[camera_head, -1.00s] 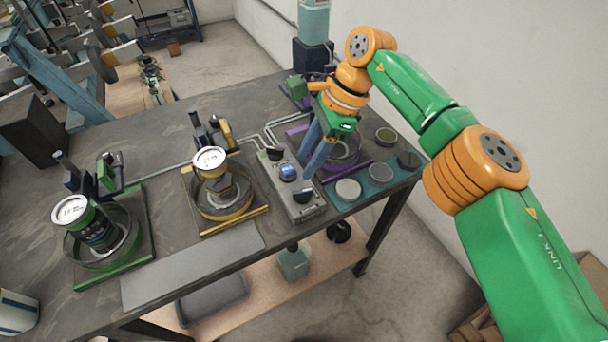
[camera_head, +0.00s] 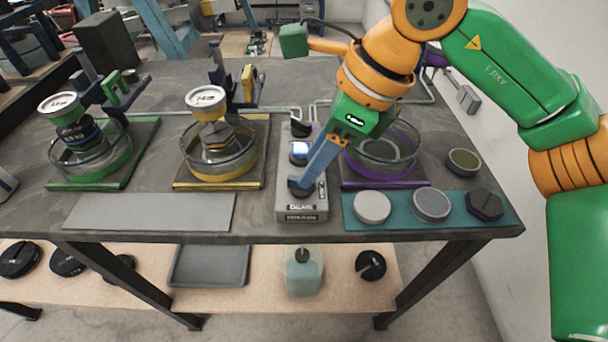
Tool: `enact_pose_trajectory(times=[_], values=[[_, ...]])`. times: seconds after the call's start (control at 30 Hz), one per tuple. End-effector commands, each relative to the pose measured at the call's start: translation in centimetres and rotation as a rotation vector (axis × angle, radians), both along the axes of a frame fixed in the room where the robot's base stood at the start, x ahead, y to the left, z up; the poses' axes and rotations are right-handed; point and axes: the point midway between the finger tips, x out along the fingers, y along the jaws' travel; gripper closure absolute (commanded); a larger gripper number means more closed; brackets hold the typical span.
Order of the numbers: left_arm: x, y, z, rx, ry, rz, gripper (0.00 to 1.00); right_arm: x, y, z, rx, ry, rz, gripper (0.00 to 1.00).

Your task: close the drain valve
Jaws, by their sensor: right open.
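My right gripper (camera_head: 305,183) comes down from the upper right, its blue-grey fingers around or just over the front dark knob of the grey control box (camera_head: 288,207). Its jaws are open; the fingers hide most of that knob, and I cannot tell whether they touch it. I cannot tell which part is the drain valve. Levers with green (camera_head: 112,92) and yellow (camera_head: 248,84) parts stand behind the dishes. My left gripper is not in view.
Glass dishes stand on green (camera_head: 140,165), yellow (camera_head: 250,165) and purple (camera_head: 410,182) frames. A bare grey plate (camera_head: 150,212) lies front left. Several items are on the lower shelf.

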Motion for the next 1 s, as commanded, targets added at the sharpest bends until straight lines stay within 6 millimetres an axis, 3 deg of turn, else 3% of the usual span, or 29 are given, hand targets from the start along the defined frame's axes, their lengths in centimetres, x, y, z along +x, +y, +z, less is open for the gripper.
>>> enact_pose_trajectory(times=[0.2, 0.47, 0.63, 0.87, 1.0], values=[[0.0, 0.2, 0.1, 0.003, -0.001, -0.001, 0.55, 0.3, 1.2, -2.9, 0.000, 0.001, 0.002, 0.55], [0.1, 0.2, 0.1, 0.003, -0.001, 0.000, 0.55, 0.4, 1.4, -3.2, 0.001, -0.001, 0.002, 0.55], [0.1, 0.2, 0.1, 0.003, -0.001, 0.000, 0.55, 0.4, 1.3, -3.2, 0.001, -0.001, 0.002, 1.00], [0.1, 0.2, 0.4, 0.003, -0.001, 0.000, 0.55, 0.4, 1.3, -3.1, 0.001, 0.001, 0.020, 1.00], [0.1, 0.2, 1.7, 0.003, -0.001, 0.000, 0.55, 0.4, 1.3, -2.8, 0.001, 0.005, 0.164, 1.00]])
